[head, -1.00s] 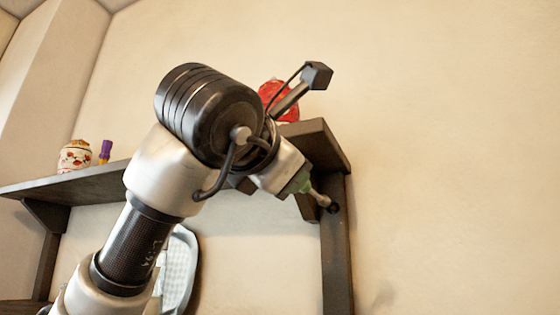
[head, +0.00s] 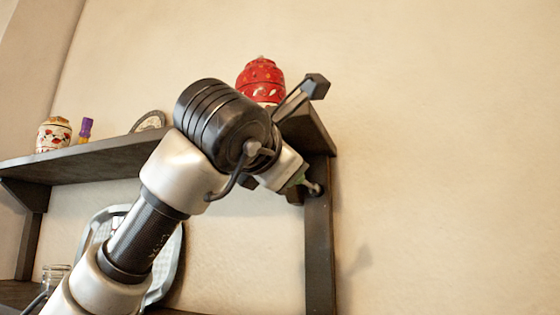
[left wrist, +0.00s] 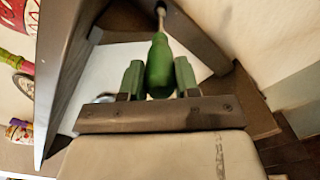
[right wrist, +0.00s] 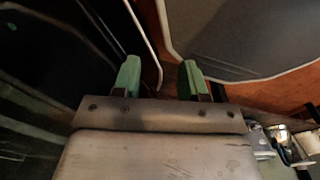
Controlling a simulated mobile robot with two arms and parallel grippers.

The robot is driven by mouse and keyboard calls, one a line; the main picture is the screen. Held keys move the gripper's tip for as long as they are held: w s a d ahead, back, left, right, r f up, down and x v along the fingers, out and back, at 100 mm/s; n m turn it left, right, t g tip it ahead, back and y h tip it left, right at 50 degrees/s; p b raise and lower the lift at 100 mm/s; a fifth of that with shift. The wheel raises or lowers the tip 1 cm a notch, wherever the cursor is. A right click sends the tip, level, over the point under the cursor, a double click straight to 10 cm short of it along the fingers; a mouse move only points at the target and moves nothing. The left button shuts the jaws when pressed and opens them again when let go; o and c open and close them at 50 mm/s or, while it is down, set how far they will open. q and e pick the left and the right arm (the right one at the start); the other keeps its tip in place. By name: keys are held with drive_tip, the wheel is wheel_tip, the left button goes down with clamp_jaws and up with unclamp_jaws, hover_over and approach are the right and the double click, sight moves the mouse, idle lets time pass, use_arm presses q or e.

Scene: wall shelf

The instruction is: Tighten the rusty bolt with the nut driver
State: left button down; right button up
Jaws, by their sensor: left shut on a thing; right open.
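My left gripper (head: 292,180) is shut on the green handle of the nut driver (left wrist: 160,62), under the right end of the upper wall shelf. The driver's metal shaft (left wrist: 161,18) points away from the fingers toward the dark wooden bracket. In the head view its dark round end (head: 317,189) lies in front of the bracket post (head: 319,240). I cannot make out the rusty bolt, nor whether the tip touches it. My right gripper (right wrist: 160,78) is open and empty in the right wrist view.
The upper shelf (head: 90,163) holds a red jar (head: 262,80), a patterned pot (head: 53,135), a purple bottle (head: 86,130) and an oval item (head: 149,121). A tray (head: 170,265) and glass jar (head: 55,272) are below. Wall right of the post is bare.

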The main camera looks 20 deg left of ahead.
use_arm(q)
drive_tip(key=shift+w+r, duration=0.1)
idle(0.7)
drive_tip(key=shift+w+p, duration=0.4)
drive_tip(key=shift+w, duration=0.45)
idle(0.4)
